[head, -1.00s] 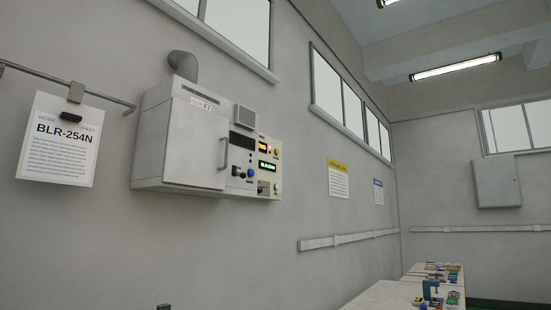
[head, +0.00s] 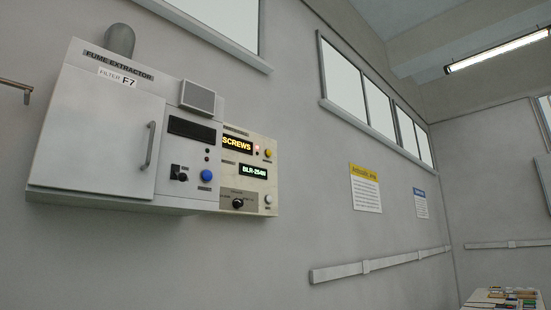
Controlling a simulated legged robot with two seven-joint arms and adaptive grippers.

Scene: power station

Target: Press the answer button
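A cream control panel (head: 262,176) is mounted on the wall at the right side of a grey fume extractor box. Its upper display (head: 237,144) reads "SCREWS" in amber. A lower green display (head: 254,171) reads "BLR-254N". A small red light (head: 257,150) and a yellow button (head: 268,153) sit right of the upper display. A black knob (head: 238,203) and a pale round button (head: 268,199) are at the bottom. The small labels are too blurred to read, so I cannot tell which one is the answer button. Neither gripper is in view.
The fume extractor (head: 100,135) has a handled door, a blue button (head: 206,175) and a black switch (head: 182,174). A yellow-headed notice (head: 365,188) hangs to the right. A table (head: 480,296) with small items stands at the lower right. A rail runs along the wall.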

